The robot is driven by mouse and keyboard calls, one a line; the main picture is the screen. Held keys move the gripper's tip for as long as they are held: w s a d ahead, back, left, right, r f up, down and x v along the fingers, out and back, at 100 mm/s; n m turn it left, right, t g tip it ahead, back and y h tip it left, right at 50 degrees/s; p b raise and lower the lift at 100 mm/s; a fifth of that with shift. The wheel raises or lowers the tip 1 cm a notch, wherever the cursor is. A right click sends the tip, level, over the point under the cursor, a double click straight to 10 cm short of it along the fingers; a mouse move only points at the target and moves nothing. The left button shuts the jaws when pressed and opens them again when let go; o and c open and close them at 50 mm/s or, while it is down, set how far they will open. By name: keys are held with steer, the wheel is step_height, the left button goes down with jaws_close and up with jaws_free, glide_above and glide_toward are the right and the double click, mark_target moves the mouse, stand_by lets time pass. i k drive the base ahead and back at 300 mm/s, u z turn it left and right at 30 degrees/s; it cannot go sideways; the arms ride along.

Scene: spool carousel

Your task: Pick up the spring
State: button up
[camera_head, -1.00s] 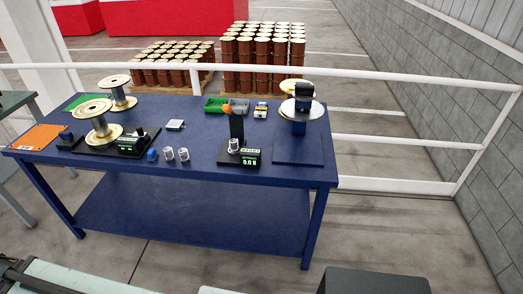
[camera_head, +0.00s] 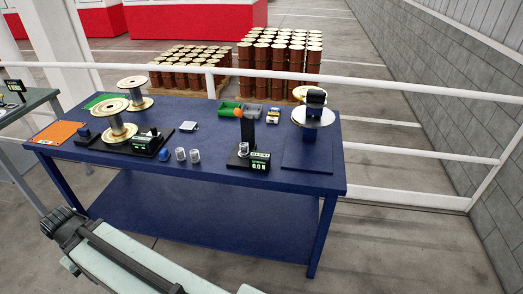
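Two small silvery cylinders that look like springs stand near the front edge of the blue table: the left one (camera_head: 180,154) and the right one (camera_head: 194,156). A third silvery cylinder (camera_head: 243,150) sits on the black base of a tester with a lit display (camera_head: 260,162). Coils are too small to make out, so I cannot tell for sure which is the spring. My pale arm crosses the lower left, in front of and apart from the table. No gripper fingers can be made out.
The blue table (camera_head: 225,181) also holds wire spools (camera_head: 116,131), a blue knob (camera_head: 164,155), an orange sheet (camera_head: 58,132), small bins (camera_head: 229,108) and a round-plate stand (camera_head: 313,122). A white railing (camera_head: 400,151) runs behind. A grey wall (camera_head: 470,105) stands right.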

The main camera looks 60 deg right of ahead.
mark_target(244, 149)
steer(key=z, duration=0.25)
steer(key=i, duration=1)
steer(key=u, duration=0.05)
